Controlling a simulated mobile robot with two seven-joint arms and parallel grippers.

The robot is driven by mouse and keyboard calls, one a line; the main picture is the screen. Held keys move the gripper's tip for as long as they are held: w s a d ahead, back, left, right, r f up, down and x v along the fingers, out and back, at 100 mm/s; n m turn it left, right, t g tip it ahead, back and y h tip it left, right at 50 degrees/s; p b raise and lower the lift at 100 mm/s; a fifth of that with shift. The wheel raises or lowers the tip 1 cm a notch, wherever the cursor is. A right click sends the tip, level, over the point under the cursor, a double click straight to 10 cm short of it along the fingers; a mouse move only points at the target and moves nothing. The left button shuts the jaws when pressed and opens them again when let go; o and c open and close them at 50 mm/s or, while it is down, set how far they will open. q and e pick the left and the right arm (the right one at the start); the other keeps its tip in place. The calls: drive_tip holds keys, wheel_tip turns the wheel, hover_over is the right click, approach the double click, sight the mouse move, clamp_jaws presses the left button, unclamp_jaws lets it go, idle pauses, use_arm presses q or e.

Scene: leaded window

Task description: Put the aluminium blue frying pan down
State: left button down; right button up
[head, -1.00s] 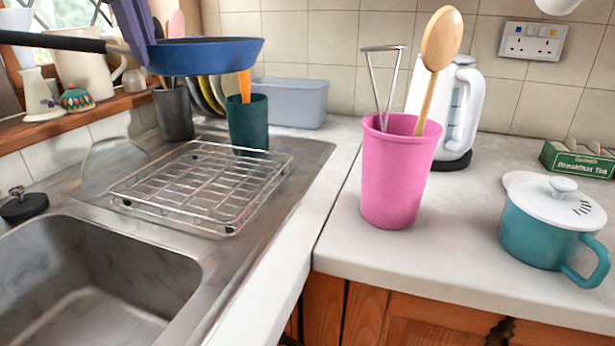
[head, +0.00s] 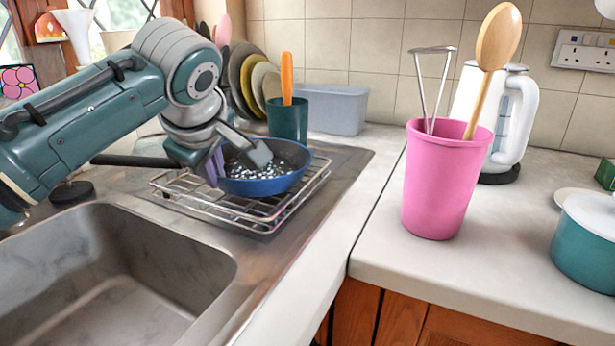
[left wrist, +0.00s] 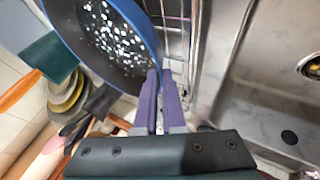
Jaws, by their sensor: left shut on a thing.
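The blue frying pan (head: 262,187) with a dark speckled inside sits level at the wire drying rack (head: 226,212), on or very slightly above it. Its black handle (head: 135,160) points left, partly behind my arm. My left gripper (head: 214,170) has its purple fingers shut on the pan's near-left rim. In the left wrist view the fingers (left wrist: 161,92) pinch the edge of the pan (left wrist: 108,40), with rack wires (left wrist: 173,30) beside it. Whether the pan's base touches the rack is hidden. My right gripper is not in view.
A dark green cup (head: 288,122) with an orange-handled tool stands just behind the pan. Upright plates (head: 240,80) and a grey tub (head: 333,108) are behind. The sink (head: 110,265) lies in front-left; a pink utensil pot (head: 445,185) stands on the right counter.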

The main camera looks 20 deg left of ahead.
use_arm(q)
drive_tip(key=shift+f, duration=0.7)
drive_tip(key=c, duration=1)
unclamp_jaws()
drive_tip(key=p+v, duration=0.2)
drive_tip(key=v, duration=1)
drive_tip(key=shift+p, duration=0.35)
